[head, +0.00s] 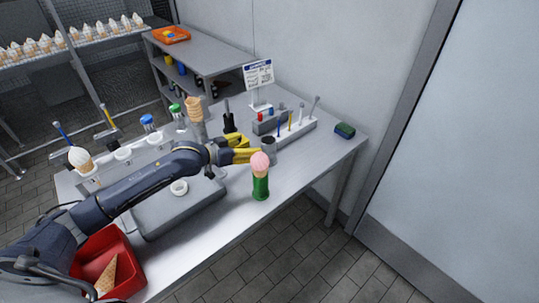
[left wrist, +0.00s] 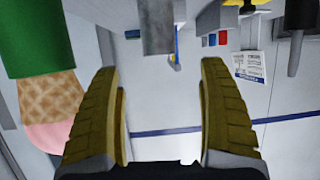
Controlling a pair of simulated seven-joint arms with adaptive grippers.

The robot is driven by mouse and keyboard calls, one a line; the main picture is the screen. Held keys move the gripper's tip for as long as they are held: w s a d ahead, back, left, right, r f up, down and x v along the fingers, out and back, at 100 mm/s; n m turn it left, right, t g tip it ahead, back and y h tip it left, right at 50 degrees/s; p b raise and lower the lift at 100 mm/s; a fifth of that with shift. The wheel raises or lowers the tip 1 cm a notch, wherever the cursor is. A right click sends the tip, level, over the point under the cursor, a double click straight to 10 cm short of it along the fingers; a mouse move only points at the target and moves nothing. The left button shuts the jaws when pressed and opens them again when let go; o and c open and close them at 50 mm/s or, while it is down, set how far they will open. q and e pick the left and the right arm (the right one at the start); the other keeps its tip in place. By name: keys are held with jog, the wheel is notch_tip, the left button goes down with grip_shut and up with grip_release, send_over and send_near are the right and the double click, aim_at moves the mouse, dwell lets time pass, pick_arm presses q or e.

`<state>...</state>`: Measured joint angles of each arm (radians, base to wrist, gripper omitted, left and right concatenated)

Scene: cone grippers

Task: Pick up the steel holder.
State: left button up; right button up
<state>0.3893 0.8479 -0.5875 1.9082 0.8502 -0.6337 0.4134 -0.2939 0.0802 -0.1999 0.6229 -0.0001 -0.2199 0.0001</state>
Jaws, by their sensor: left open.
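The steel holder (head: 269,147) is a small grey cylinder on the metal table, just in front of the tool rack. In the left wrist view a grey upright shape that looks like this holder (left wrist: 160,25) shows at the top, between the lines of the two fingers and beyond their tips. My left gripper (head: 251,148) has yellow fingers and is open and empty, close to the left of the holder. It also shows in the left wrist view (left wrist: 160,66), with a wide gap between its fingers. My right gripper is not in view.
A green holder (head: 260,187) with a pink ice cream cone (head: 260,164) stands close in front of the gripper. A grey tool rack (head: 298,134) is behind. A cone stack (head: 195,107), a sign (head: 258,75) and a red bin (head: 127,262) are around. A sponge (head: 344,130) lies right.

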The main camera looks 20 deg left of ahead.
aim_at(273, 141)
pick_arm(q)
jog(key=shift+x, duration=5.6)
jog(key=shift+s+d, duration=0.1)
jog(key=shift+d, duration=0.05)
jog(key=shift+c, duration=0.4)
jog(key=c, duration=1.6)
jog(key=shift+r, duration=0.15)
